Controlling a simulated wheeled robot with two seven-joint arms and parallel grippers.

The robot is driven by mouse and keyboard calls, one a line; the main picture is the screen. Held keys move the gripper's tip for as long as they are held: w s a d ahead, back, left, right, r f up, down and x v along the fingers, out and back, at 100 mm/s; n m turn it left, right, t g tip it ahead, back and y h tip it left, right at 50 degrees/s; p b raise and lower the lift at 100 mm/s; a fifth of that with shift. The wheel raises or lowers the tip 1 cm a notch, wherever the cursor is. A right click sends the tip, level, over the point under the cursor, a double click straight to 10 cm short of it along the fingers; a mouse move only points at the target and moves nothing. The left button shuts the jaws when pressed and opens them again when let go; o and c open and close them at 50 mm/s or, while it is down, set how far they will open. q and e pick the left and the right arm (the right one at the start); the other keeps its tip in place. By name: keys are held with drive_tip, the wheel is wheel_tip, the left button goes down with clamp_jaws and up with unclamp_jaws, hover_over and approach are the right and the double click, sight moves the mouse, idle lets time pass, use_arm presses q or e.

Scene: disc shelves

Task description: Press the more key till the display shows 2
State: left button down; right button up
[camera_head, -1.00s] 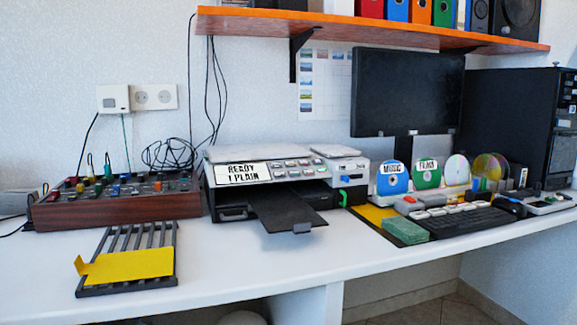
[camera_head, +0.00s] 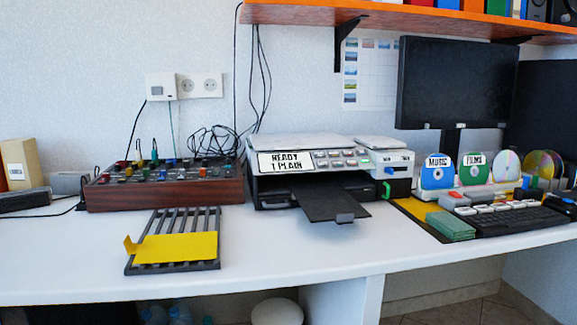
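A grey and black printer (camera_head: 310,175) stands on the white desk in the middle of the head view. Its display (camera_head: 285,161) on the front panel reads "READY 1 PLAIN". Several light grey keys (camera_head: 337,158) sit in rows just right of the display; their labels are too small to read, so I cannot tell which is the more key. A dark paper tray (camera_head: 331,203) sticks out at the front of the printer. Neither of my grippers shows in the view.
A wooden-sided mixer (camera_head: 165,188) stands left of the printer. A slatted rack (camera_head: 172,240) with a yellow plate lies in front of it. Discs (camera_head: 438,174), a green stack (camera_head: 450,226) and a black keyboard (camera_head: 515,221) are at the right. The white desk front is clear.

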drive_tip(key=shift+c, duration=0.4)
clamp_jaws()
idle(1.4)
